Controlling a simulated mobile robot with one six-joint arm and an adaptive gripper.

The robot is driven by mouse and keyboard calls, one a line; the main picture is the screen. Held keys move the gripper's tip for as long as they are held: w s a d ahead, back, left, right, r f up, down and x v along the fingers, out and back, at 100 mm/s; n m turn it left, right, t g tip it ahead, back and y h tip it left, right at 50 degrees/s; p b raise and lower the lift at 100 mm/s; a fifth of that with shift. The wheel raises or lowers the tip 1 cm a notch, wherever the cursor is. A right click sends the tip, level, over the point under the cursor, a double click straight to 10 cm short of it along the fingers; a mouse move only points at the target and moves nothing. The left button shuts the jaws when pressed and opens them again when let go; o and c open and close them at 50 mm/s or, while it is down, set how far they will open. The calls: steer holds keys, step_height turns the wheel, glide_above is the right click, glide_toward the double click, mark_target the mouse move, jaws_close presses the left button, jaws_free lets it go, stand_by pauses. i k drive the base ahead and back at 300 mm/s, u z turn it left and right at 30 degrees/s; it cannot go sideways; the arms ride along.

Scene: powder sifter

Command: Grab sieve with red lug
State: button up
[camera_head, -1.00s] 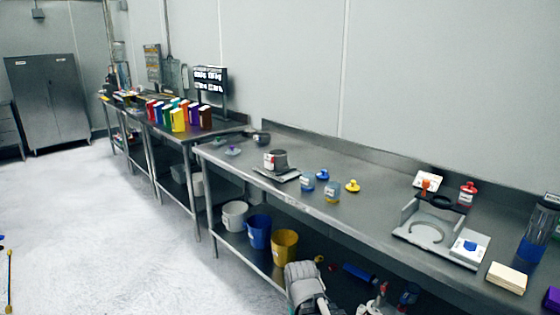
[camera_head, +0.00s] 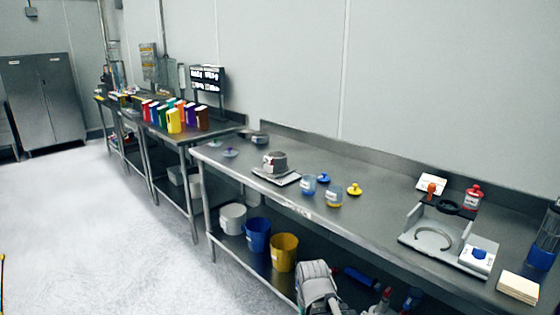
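A grey round metal vessel (camera_head: 275,161) with a small red mark on its side sits on a flat scale-like plate (camera_head: 277,177) on the long steel table. It may be the sieve with the red lug, but it is too small to tell. A grey stand (camera_head: 436,240) with a round recess sits farther right on the table. A dark ring (camera_head: 449,207) and a red-orange knob-like part (camera_head: 431,188) show at its back. A pale link of my arm shows at the bottom edge. My gripper is not in view.
A red-topped jar (camera_head: 473,197) and a pale block (camera_head: 518,287) are at right. Buckets (camera_head: 284,254) stand on the lower shelf. Open floor (camera_head: 110,230) lies left.

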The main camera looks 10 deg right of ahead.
mark_target(274, 159)
steer(key=i, duration=0.9)
steer(key=u, duration=0.05)
